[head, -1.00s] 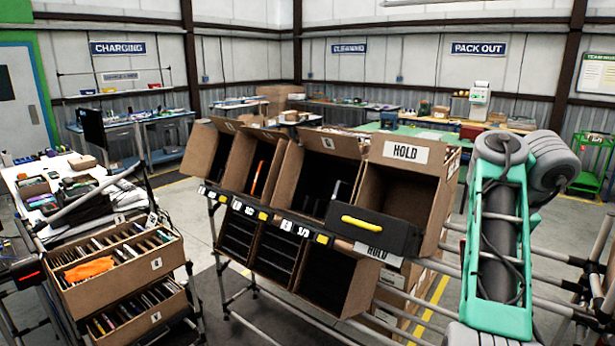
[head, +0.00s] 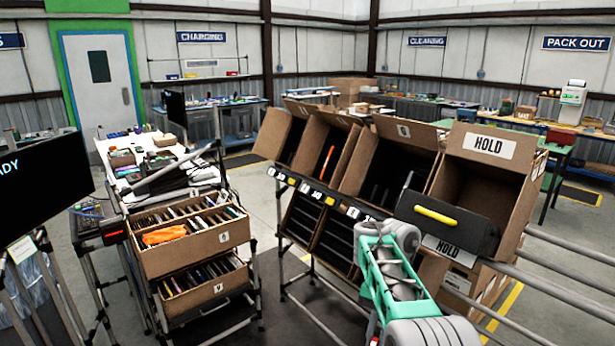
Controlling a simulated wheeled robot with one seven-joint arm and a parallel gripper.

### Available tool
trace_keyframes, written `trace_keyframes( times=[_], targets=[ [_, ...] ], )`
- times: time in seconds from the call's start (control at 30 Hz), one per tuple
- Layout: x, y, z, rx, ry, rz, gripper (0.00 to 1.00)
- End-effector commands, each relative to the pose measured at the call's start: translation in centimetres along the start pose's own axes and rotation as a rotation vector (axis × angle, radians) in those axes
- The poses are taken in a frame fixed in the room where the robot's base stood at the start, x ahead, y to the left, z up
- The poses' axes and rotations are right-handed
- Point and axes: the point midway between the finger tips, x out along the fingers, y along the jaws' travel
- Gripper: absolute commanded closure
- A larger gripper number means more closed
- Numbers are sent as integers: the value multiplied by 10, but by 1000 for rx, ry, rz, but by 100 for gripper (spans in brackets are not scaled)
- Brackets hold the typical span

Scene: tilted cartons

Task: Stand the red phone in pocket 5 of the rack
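I cannot make out a red phone for sure. A thin orange-red item (head: 328,162) stands upright in one of the tilted cartons (head: 346,143), and I cannot tell what it is. No rack pocket marked 5 is readable. Slim dark items stand in the two left-hand open drawers, an upper one (head: 200,262) and a lower one (head: 212,300). My teal and grey arm rises at the bottom right, in front of the carton stand.
An orange cloth (head: 165,234) lies in the upper drawer. A dark screen (head: 42,187) is at far left. Open floor lies between drawers and carton stand.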

Motion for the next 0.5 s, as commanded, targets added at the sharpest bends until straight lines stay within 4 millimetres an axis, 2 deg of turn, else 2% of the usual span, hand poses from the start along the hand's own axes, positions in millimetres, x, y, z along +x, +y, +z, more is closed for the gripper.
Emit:
trace_keyframes(
  times=[0.13, 0.27, 0.5],
  targets=[
    [18, 11, -5, -100, -1, 43, 100],
    [38, 26, 3, -213, 3, 88, 100],
    [42, 40, 31, -380, 6, 156, 100]
  ],
)
